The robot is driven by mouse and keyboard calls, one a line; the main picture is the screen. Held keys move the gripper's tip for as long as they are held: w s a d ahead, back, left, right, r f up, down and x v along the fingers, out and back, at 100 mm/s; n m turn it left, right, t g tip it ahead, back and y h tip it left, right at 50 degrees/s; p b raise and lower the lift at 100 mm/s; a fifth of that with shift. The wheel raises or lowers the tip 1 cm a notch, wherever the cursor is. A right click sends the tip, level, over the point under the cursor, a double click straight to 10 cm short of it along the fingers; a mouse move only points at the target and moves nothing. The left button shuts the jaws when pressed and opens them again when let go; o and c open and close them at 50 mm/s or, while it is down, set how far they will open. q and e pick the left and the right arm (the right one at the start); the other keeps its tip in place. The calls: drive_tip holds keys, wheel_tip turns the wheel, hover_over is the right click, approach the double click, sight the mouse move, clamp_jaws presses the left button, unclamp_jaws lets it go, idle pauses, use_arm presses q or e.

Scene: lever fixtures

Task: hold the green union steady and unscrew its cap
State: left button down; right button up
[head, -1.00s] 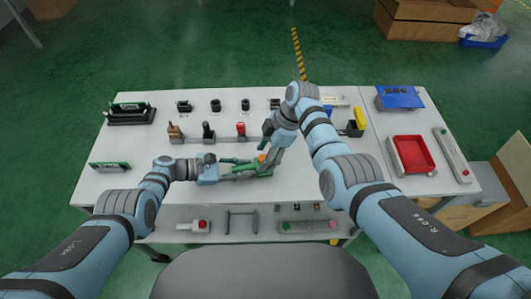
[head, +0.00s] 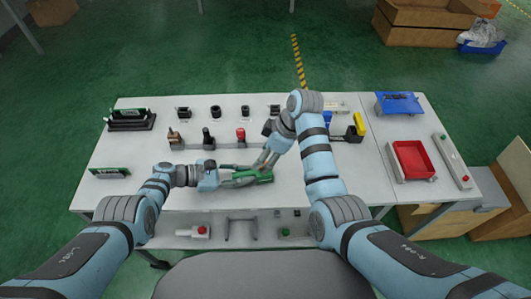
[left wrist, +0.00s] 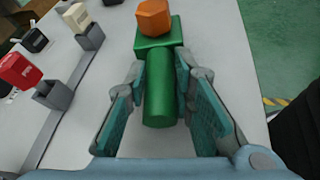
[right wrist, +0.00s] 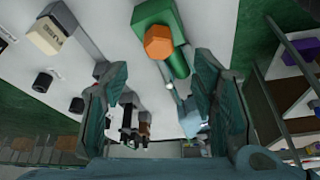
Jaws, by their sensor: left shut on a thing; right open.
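The green union (head: 262,176) lies roughly level above the front middle of the white table. In the left wrist view its green cylinder (left wrist: 160,95) runs between the fingers of my left gripper (left wrist: 163,85), which is shut on it. The orange cap (left wrist: 153,17) sits at the block end of the union; it also shows in the right wrist view (right wrist: 158,42), beyond the fingertips. My right gripper (right wrist: 160,85) is open and empty, with its fingers spread wide. In the head view, my right gripper (head: 268,160) is close to the union and the cap is hard to make out.
Lever fixtures, one with a red top (head: 241,133), stand in a row behind the union. Small black holders line the back. A red tray (head: 431,176), a blue item (head: 399,103) and a yellow-handled fixture (head: 359,125) are to the right. The front left tabletop is mostly clear.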

drive_tip(key=shift+f, duration=1.5)
clamp_jaws()
drive_tip(key=n, duration=0.2)
drive_tip(key=n+g, duration=0.1)
drive_tip(key=n, duration=0.1)
drive_tip(key=shift+w+r+g, duration=0.15)
drive_tip(key=shift+w+g, duration=0.05)
drive_tip(key=shift+g, duration=0.1)
drive_tip(key=shift+n, duration=0.6)
unclamp_jaws()
drive_tip(key=shift+r, duration=1.45)
